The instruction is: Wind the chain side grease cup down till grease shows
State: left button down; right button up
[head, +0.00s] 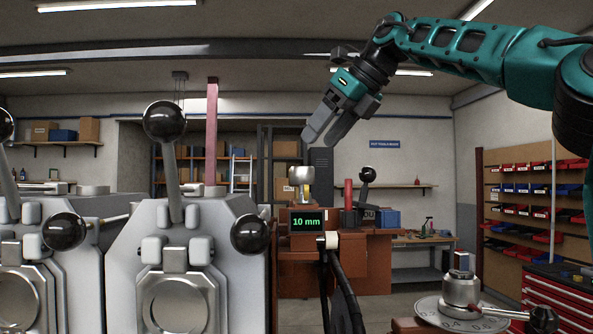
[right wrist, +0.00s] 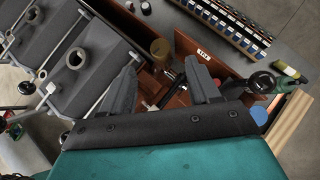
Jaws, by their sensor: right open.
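A grease cup (head: 301,176) with a rounded metal cap and a yellowish lower part stands on a reddish-brown housing, above a display reading 10 mm. I cannot read a chain side mark on it. In the right wrist view a round brass-coloured cap (right wrist: 160,47), probably this cup, lies just beyond the fingertips, between their lines. My right gripper (head: 322,134) is open and empty, pointing down, above and slightly right of the cup in the head view, apart from it. It also shows in the right wrist view (right wrist: 160,68). No grease can be made out. My left gripper is out of view.
Grey machine heads (head: 190,262) with black ball levers fill the left. The display (head: 306,221) sits below the cup. A red upright handle (head: 348,194) and a black-knobbed lever (head: 367,175) stand right of it. A round dial plate (head: 430,312) is at the lower right.

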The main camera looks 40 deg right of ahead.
jog(key=x, duration=0.9)
jog(key=shift+w+a+f, duration=0.1)
jog(key=shift+w+f, duration=0.1)
jog(key=shift+f, duration=0.1)
jog(key=shift+c, duration=0.2)
jog(key=c, duration=0.9)
